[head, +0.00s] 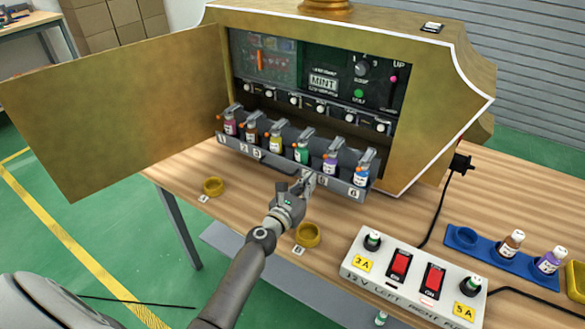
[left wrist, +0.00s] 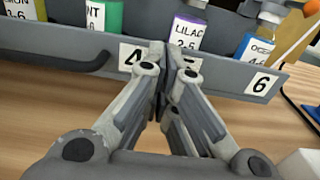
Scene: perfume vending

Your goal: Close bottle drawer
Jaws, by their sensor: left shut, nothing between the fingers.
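The bottle drawer (head: 340,187) is a grey numbered tray sticking out from the front of the gold vending machine (head: 430,110). It holds several small labelled bottles, among them a green one (head: 302,148) and a purple one (head: 331,163). My left gripper (head: 308,182) is shut and empty, with its fingertips at the drawer's front face. In the left wrist view the fingertips (left wrist: 168,62) lie over the drawer front (left wrist: 225,78) between the labels 4 and 6; contact cannot be told for sure. A dark handle (left wrist: 70,62) shows on the drawer front. My right gripper is out of view.
The machine's gold door (head: 120,110) stands wide open at the left. Two yellow cups (head: 213,186) (head: 308,235) sit on the wooden table. A white switch box (head: 415,275) and a blue bottle rack (head: 490,255) stand at the right front.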

